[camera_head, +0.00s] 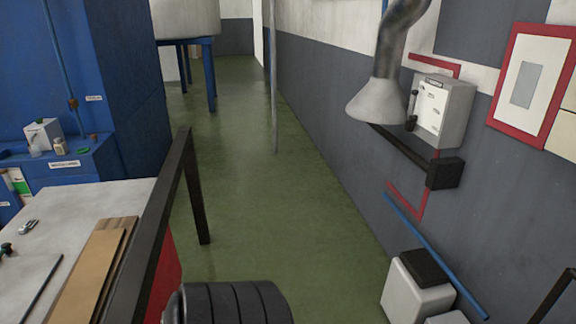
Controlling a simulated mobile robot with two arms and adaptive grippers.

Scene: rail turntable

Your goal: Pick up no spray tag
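I cannot make out a no spray tag in the head view. Small white labels show on the blue cabinet, one on its upper face (94,98) and one on its lower front (65,164), but their text is too small to read. A red-framed board with a grey panel (525,84) hangs on the right wall. Neither of my grippers is in view.
A worktable (70,225) with brown boards (88,270) stands at left, beside a dark rail (160,210). A black ribbed round thing (228,304) is at the bottom. A metal hood (385,98) and white bin (415,288) are at right. The green floor (270,215) between is clear.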

